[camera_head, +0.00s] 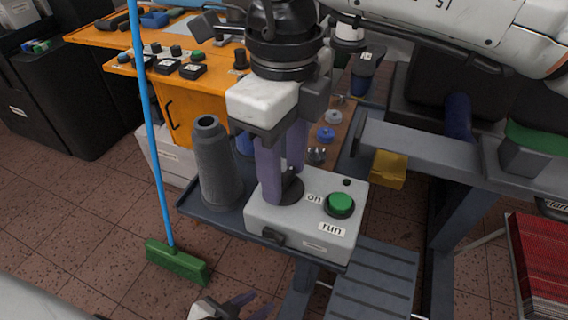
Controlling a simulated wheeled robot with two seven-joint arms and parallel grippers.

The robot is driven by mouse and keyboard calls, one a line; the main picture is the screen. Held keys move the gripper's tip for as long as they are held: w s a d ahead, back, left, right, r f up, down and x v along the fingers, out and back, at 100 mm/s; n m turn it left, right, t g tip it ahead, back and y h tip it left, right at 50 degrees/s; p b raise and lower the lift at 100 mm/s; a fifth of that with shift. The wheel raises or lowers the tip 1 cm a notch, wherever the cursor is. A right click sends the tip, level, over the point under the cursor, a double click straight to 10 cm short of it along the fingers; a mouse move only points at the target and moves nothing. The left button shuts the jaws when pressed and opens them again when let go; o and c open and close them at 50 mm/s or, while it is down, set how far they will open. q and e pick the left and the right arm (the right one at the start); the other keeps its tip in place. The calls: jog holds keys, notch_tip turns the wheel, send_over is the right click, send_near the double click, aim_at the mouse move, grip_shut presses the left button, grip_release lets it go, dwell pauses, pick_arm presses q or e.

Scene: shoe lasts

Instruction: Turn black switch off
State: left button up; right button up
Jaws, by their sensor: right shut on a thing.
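A light grey control box (305,235) sits on a dark shelf, with labels "on" and "run" and a green push button (340,205). The black switch (291,190) is a round knob on the box's top left, beside the "on" label. My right gripper (282,178) comes down from above with its purple fingers around the knob, shut on it; the fingers partly hide the knob, so its exact angle is unclear. My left gripper (250,306) is low at the bottom edge, away from the box, with its fingers apart and empty, partly cut off.
A tall dark grey cone (215,165) stands on the shelf close to the left of my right gripper. A broom with a blue handle (150,110) and green head (177,263) stands further left. An orange bench (185,95) is behind; a yellow bin (388,169) is at right.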

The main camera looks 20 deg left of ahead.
aim_at(284, 177)
jog(key=shift+r+n, duration=0.1)
jog(key=shift+n, duration=0.6)
jog(key=o, duration=1.1)
jog(key=shift+c, duration=0.2)
notch_tip(284, 177, up, 10)
jog(key=p, duration=0.1)
jog(key=shift+r, duration=0.15)
